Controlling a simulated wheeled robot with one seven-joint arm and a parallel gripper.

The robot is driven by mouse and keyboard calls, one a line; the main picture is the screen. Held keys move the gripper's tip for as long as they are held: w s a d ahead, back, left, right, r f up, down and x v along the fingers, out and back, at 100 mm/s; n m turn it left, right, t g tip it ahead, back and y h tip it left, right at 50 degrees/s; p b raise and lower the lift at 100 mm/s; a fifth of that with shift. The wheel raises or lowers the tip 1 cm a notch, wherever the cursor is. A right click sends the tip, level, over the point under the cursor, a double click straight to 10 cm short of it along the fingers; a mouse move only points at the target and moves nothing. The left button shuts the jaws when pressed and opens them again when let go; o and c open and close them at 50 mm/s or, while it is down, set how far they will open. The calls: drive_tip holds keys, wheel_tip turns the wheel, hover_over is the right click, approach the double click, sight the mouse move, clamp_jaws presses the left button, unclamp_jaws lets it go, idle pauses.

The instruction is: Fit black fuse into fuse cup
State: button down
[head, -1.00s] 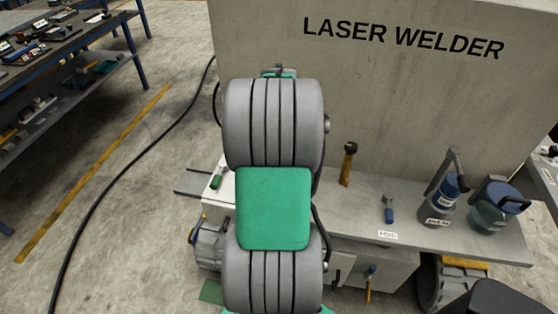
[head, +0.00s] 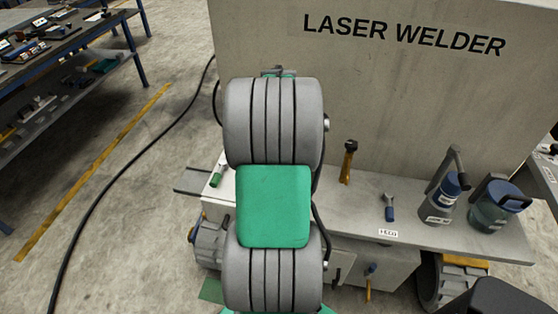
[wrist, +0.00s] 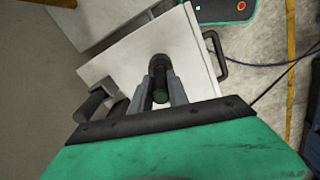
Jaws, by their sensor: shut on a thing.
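In the wrist view my gripper (wrist: 161,80) is shut on a short dark cylinder, which I take to be the black fuse (wrist: 160,93). Its near end looks dark green, and it sits between the two grey fingers. Its far end is over the top of a white box (wrist: 195,55). A dark round shape lies at that far end; I cannot tell whether it is the fuse cup or part of the fuse, or whether the fuse is inside a cup. In the head view my arm hides the gripper and the fuse.
The box has a dark handle (wrist: 216,55). Grey cylindrical parts (wrist: 90,106) stand to the left in the wrist view. On the bench (head: 415,230) are a green-handled tool (head: 217,172), an upright yellow-brown tool (head: 348,162) and two labelled jars, (head: 442,198) being the nearer left one.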

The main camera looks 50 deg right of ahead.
drive_tip(key=shift+f+b, duration=1.15)
drive_tip(key=shift+f, duration=0.9)
drive_tip(key=c, duration=1.2)
unclamp_jaws()
drive_tip(key=shift+r, duration=0.1)
drive_tip(key=shift+r, duration=0.1)
wheel_tip(320, 180, up, 8)
drive_tip(key=shift+f, duration=0.2)
